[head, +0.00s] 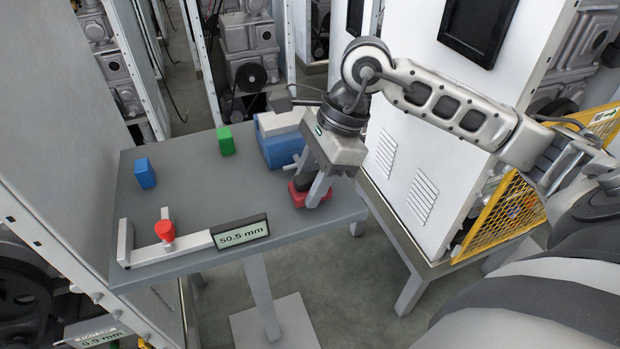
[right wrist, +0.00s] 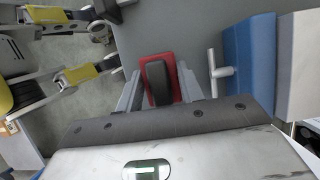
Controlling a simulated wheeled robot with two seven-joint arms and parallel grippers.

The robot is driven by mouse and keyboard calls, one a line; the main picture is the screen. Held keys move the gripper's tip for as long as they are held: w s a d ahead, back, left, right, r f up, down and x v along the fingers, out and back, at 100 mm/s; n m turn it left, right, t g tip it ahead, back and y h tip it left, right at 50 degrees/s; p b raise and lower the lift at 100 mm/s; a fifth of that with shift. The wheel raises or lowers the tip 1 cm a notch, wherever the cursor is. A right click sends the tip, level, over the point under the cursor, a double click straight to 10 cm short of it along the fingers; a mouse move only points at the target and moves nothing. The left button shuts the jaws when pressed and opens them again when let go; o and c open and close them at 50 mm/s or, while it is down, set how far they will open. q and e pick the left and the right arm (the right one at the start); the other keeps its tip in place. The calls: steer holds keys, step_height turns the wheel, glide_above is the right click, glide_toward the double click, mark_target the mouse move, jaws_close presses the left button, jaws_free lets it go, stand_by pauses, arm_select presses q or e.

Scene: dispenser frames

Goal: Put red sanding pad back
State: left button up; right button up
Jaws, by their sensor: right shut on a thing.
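The red sanding pad (head: 300,197), with its dark handle, is at the right part of the grey table (head: 190,190). My right gripper (head: 310,186) reaches down over it and is shut on the handle. In the right wrist view the pad (right wrist: 154,57) sits between the two fingers (right wrist: 160,82), with its red edge showing around the dark handle. The pad is at or close above the table top; I cannot tell whether it touches.
A blue machine (head: 282,150) with a metal side handle stands close behind the pad. A green block (head: 225,140) and a blue block (head: 144,173) stand farther left. A gauge with a red part (head: 165,231) and a display (head: 240,232) reading 50.5 mm lies along the front edge. The table's middle is clear.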

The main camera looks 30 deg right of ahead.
steer(key=shift+f, duration=0.5)
steer(key=o, duration=0.9)
steer(key=shift+o, duration=0.2)
steer(key=shift+r, duration=0.2)
steer(key=shift+d+r, duration=0.1)
steer(key=shift+r, duration=0.2)
arm_select(q)
steer(key=shift+f+b, duration=0.1)
steer(key=shift+b, duration=0.25)
arm_select(e)
steer(key=v, duration=1.1)
steer(key=shift+r, duration=0.15)
